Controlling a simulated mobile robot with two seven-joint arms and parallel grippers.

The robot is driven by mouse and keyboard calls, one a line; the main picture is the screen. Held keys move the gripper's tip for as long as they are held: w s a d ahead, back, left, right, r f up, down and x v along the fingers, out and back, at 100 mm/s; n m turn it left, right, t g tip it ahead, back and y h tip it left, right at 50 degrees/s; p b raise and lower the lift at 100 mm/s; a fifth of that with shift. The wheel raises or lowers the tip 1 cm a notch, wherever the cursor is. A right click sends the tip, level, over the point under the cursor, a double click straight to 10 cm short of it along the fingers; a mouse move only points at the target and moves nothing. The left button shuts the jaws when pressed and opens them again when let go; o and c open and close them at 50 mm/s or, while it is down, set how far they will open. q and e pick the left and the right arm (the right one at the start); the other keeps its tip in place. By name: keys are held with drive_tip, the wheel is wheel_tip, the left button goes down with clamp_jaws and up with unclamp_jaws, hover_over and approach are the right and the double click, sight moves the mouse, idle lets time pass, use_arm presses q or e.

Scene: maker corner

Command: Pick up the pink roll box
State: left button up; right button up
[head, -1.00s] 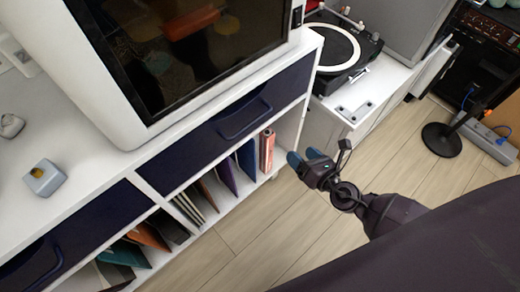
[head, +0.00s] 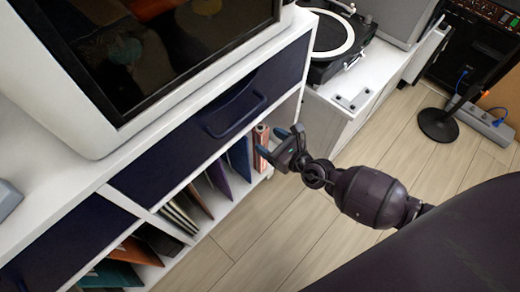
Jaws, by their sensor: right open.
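The pink roll box (head: 260,137) stands upright at the right end of the open lower shelf, beside a row of thin upright folders. My right gripper (head: 270,145) is open, with its dark blue-tipped fingers at the front of the box. The fingers cover part of the box in this view. I cannot tell whether they touch it or whether the box lies between them. My left gripper is not in view.
The white cabinet (head: 88,183) has a dark drawer (head: 215,105) just above the shelf and a large screen (head: 165,45) on top. A turntable (head: 335,40) stands on a white unit at the right. The wooden floor (head: 300,225) below my arm is clear.

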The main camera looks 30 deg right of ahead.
sight(265, 139)
drive_tip(key=x, duration=0.1)
drive_tip(key=b+x, duration=0.1)
drive_tip(key=x, duration=0.1)
drive_tip(key=shift+w+f, duration=0.2)
drive_tip(key=shift+f, duration=0.15)
drive_tip(key=shift+w+a, duration=0.1)
drive_tip(key=shift+w, duration=0.4)
drive_tip(key=shift+c, duration=0.3)
drive_tip(key=shift+r, duration=0.1)
clamp_jaws()
